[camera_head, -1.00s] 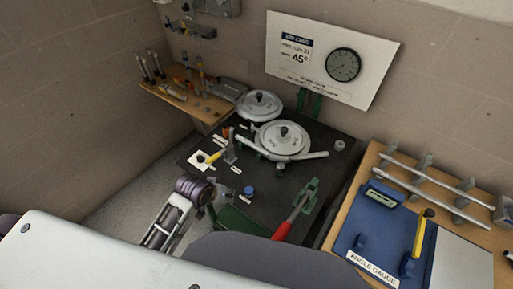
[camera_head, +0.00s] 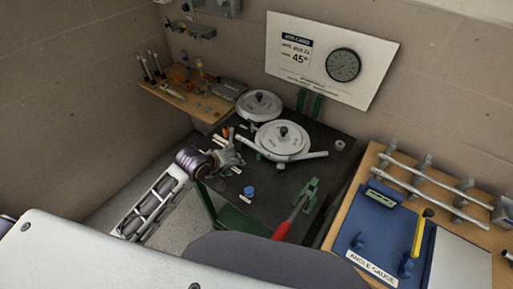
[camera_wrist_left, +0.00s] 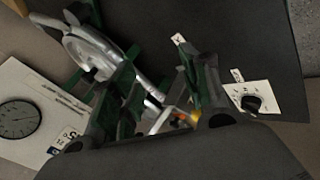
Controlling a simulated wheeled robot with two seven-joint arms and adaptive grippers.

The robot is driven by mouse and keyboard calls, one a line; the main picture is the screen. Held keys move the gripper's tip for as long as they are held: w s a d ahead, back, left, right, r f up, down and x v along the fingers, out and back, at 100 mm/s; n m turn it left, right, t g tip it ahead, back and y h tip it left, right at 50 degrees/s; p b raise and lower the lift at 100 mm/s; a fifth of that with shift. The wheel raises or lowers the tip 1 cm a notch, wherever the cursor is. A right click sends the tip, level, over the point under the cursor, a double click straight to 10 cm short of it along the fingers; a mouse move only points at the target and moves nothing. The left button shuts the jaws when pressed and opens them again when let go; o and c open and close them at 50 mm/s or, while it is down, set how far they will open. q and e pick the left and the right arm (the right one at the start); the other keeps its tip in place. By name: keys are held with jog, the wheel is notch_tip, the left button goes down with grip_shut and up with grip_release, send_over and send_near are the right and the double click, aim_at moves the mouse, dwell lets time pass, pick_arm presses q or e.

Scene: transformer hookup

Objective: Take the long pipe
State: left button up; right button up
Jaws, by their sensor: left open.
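Two long silver pipes lie side by side in grey holders on the wooden bench at the right, the back one (camera_head: 437,179) and the front one (camera_head: 436,199). I cannot tell for sure which is longer. My left gripper (camera_head: 236,158) is over the left part of the black table, far to the left of these pipes. In the left wrist view its two fingers (camera_wrist_left: 165,100) are apart, with nothing clearly held between them. My right gripper is not in view.
The blue angle gauge (camera_head: 375,230) with a yellow lever (camera_head: 420,235) lies in front of the pipes. A job card panel (camera_head: 330,60) hangs behind.

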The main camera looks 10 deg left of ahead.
pick_arm(q)
jog(key=w+r+n+t+h, duration=0.1)
jog(key=w+r+n, duration=0.3)
jog(key=w, duration=0.1)
jog(key=shift+a+r+n, duration=0.25)
jog(key=shift+r+n, duration=0.05)
jog(key=shift+n, duration=0.1)
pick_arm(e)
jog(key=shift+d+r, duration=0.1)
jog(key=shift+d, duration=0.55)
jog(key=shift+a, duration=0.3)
pick_arm(q)
send_near(252, 145)
jog(key=shift+p+x, duration=0.45)
jog(key=shift+x, duration=1.55)
jog(key=shift+s+f, duration=0.1)
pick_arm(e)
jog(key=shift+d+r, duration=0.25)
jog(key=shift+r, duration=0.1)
pick_arm(q)
jog(key=shift+d, duration=0.1)
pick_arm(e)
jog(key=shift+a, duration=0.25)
